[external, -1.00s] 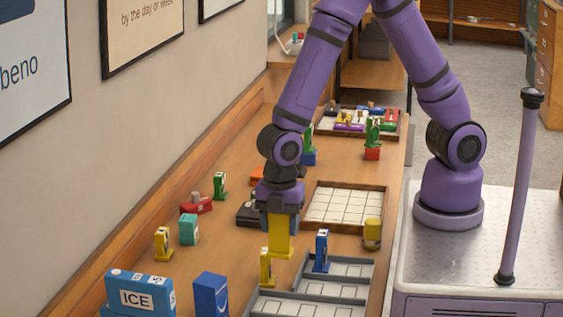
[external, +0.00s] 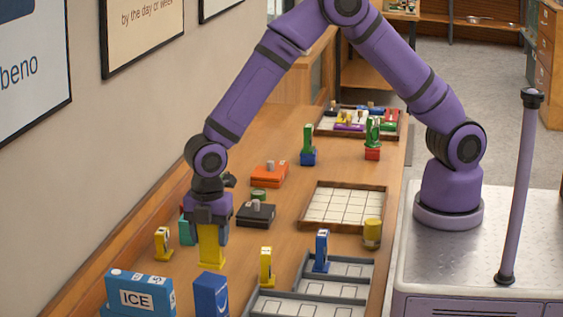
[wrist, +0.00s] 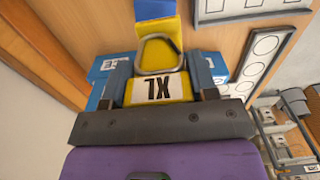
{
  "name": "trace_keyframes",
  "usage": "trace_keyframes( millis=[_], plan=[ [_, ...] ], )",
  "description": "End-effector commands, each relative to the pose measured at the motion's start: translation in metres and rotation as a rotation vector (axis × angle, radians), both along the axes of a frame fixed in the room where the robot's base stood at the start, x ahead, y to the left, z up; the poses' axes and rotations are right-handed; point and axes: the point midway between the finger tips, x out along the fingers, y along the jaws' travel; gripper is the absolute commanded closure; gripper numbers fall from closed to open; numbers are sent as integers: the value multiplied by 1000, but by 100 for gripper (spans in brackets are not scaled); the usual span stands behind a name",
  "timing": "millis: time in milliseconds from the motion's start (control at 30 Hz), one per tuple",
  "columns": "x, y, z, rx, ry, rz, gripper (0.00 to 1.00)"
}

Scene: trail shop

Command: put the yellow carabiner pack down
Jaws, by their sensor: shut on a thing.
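The yellow carabiner pack (external: 211,246) is upright in my gripper (external: 209,232), between the two fingers, which are shut on it. It hangs below the wrist over the left part of the wooden table. I cannot tell whether its lower end touches the tabletop. In the wrist view the yellow pack (wrist: 160,88) fills the space between the fingers of my gripper (wrist: 160,92); its white XL label and metal ring show.
A teal pack (external: 187,230) is partly hidden behind my gripper. A small yellow pack (external: 162,244) stands to the left, another yellow pack (external: 266,267) to the right. Blue ICE box (external: 138,295) and blue box (external: 211,296) stand nearer the camera. A grey divided tray (external: 335,287) lies right.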

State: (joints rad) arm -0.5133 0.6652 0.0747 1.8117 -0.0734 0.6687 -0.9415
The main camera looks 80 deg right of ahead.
Motion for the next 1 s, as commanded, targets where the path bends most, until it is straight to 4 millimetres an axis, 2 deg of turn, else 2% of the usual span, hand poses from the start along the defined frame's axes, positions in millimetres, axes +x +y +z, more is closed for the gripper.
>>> trace_keyframes(
  millis=[100,333,767,800,867,1000],
  plan=[
    [10,3,-1,1,-2,0,88],
    [8,3,-33,1,-1,-1,88],
    [8,3,-39,1,-2,0,88],
    [8,3,-38,1,-2,0,38],
    [8,3,-38,1,-2,0,24],
    [7,3,-38,1,-2,0,22]
  ],
)
